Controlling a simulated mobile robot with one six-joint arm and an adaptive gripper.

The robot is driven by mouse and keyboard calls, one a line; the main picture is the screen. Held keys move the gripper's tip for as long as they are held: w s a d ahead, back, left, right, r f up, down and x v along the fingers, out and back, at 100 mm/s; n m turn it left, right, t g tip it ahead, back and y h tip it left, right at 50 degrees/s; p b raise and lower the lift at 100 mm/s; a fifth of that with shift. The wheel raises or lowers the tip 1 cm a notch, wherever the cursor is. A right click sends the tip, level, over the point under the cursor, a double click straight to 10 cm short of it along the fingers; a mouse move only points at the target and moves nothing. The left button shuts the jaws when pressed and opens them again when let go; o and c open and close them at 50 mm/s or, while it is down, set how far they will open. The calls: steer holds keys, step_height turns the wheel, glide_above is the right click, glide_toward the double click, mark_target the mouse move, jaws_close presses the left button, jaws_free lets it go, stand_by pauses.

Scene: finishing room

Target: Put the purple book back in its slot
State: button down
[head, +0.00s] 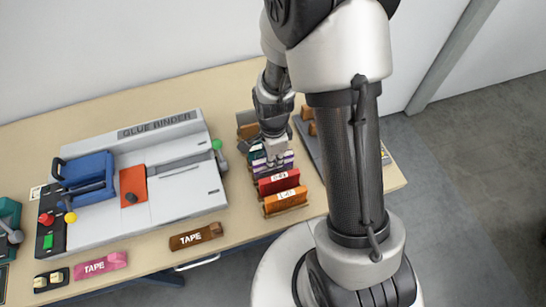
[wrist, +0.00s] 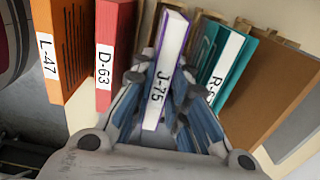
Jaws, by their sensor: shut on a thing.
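The purple book (wrist: 170,38), with a J-75 label, stands between the two fingers of my gripper (wrist: 158,88) in the wrist view. The gripper is shut on it. In the head view my gripper (head: 274,157) points down at the row of books, and a strip of the purple book (head: 286,162) shows beside it. The red D-63 book (wrist: 113,50) is on one side with a gap between, and the teal book (wrist: 228,58) on the other. The purple book's lower end is hidden, so I cannot tell how deep it sits.
The orange L-47 book (wrist: 62,50) stands past the red one. A brown panel (wrist: 270,90) rises beside the teal book. The glue binder (head: 150,185) is left of the books. Two tape blocks (head: 100,265) (head: 196,236) lie near the front edge of the table (head: 240,240).

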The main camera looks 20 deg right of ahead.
steer(key=shift+f+b, duration=0.6)
steer(key=shift+f, duration=0.1)
steer(key=c, duration=1.8)
jaws_free()
steer(key=shift+c, duration=0.2)
steer(key=shift+r, duration=0.15)
steer(key=shift+r+p, duration=4.35)
steer(key=shift+r, duration=1.1)
